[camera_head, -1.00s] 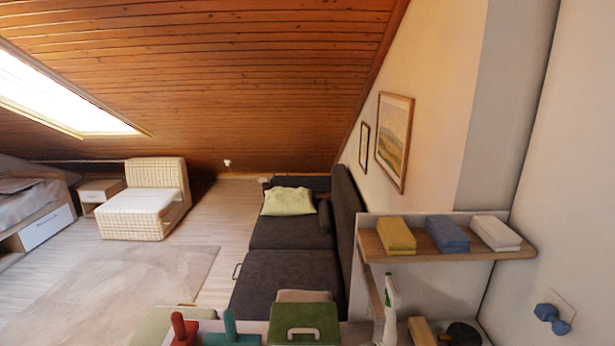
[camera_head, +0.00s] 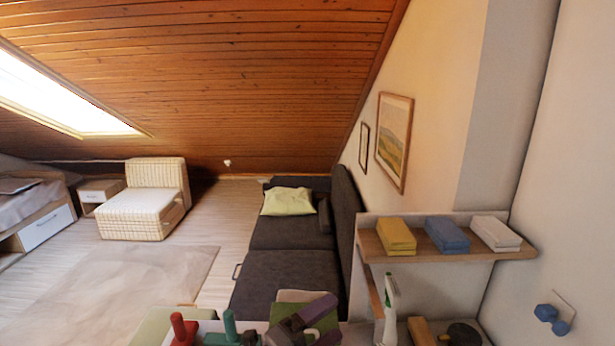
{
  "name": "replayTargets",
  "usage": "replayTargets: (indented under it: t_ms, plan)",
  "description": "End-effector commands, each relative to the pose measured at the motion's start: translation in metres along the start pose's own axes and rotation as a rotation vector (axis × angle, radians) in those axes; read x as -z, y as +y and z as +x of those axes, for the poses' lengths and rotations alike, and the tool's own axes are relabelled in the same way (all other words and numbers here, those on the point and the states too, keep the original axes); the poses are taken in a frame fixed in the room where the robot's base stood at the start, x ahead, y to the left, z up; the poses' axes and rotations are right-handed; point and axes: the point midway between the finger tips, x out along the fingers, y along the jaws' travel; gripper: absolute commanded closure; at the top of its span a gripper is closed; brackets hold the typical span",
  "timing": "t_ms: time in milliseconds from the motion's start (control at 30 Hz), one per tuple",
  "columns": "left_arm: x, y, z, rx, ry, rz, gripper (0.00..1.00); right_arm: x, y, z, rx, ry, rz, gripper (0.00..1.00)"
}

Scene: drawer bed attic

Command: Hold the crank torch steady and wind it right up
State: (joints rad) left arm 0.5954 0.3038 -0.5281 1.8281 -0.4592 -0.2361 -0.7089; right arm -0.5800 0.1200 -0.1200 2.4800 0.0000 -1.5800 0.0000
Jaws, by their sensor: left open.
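I cannot pick out the crank torch for certain. A green block-like thing with a pale loop handle (camera_head: 283,310) stands at the bottom middle of the head view, partly covered now. My left gripper (camera_head: 303,322), dark with purplish parts, is in front of it at the bottom edge. It is open, and I see nothing held in it. Whether it touches the green thing cannot be told. My right gripper is not in view.
A red tool (camera_head: 183,328) and a teal tool (camera_head: 231,330) stand left of the gripper. A white and green bottle (camera_head: 390,308) stands to the right, below a shelf (camera_head: 470,252) with yellow, blue and white bundles. Blue dumbbell-shaped thing (camera_head: 552,318) is at the right wall.

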Motion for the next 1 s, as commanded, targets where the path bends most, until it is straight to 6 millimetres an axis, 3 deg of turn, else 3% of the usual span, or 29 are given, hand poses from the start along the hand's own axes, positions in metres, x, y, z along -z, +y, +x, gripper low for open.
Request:
replayTargets:
  t_ms: [33, 200, 333, 467, 667, 800, 1000]
  plan:
    - [0.004, -0.019, 0.009, 0.022, 0.061, 0.085, 0.19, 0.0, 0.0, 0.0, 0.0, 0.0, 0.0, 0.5]
    - [0.02, -0.063, 0.026, 0.087, 0.262, 0.344, 0.19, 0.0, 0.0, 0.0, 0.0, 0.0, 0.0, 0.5]
    - [0.02, -0.066, 0.03, 0.125, 0.397, 0.573, 0.19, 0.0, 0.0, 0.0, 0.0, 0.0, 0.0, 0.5]
    - [-0.002, -0.018, 0.021, 0.145, 0.46, 0.796, 0.19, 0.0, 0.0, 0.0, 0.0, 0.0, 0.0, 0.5]
    - [-0.041, 0.06, -0.011, 0.157, 0.486, 1.055, 0.19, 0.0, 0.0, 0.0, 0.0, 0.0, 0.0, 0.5]
    - [-0.069, 0.113, -0.045, 0.161, 0.511, 1.234, 0.19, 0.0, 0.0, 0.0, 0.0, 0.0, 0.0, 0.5]
    - [-0.093, 0.176, -0.097, 0.168, 0.595, 1.458, 0.19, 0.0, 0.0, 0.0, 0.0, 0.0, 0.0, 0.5]
